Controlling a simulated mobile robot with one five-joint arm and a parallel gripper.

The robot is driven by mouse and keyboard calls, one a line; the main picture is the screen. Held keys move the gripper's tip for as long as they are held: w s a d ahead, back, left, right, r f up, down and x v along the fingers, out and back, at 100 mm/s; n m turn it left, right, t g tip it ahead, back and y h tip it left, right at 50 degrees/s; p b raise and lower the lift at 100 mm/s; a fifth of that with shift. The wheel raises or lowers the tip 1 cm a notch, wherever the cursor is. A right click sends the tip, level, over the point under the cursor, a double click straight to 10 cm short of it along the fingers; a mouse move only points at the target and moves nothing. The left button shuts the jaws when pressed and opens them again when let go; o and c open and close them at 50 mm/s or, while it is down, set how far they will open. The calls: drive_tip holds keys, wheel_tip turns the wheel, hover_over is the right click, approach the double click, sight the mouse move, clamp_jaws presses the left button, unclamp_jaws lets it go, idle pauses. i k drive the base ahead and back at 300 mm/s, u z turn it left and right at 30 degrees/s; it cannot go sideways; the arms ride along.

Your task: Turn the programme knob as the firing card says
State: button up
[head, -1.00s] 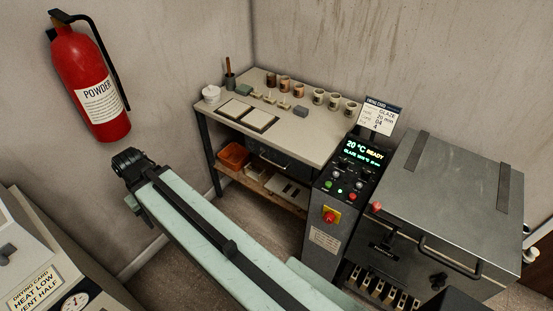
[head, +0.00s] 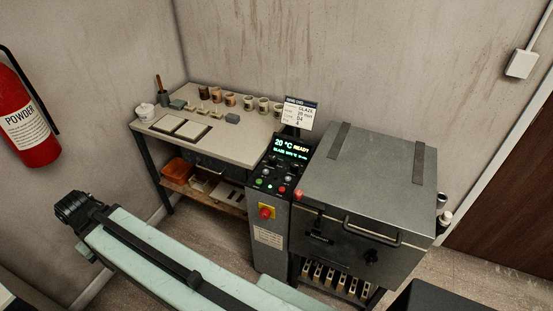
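The kiln's control panel (head: 272,175) stands between the bench and the kiln. Its lit display (head: 291,149) reads "20 °C READY" with a smaller "GLAZE" line below. Small dark controls and coloured buttons sit under the display; which one is the programme knob, and how it points, is too small to tell. The firing card (head: 300,114) stands upright behind the panel; it reads GLAZE, 20 min, 04 and what looks like 4. My pale green arm crosses the lower left, well apart from the panel. No gripper fingers show.
The grey kiln (head: 375,165) with a front handle stands right of the panel. A yellow-and-red switch (head: 266,211) is on the panel's front. The bench (head: 235,140) holds cups and tiles. A fire extinguisher (head: 25,115) hangs at left.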

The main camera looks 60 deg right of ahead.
sight(272, 159)
drive_tip(key=u, duration=1.2)
drive_tip(key=k, duration=0.45)
drive_tip(key=z, duration=1.25)
drive_tip(key=i, duration=1)
drive_tip(key=u, duration=0.05)
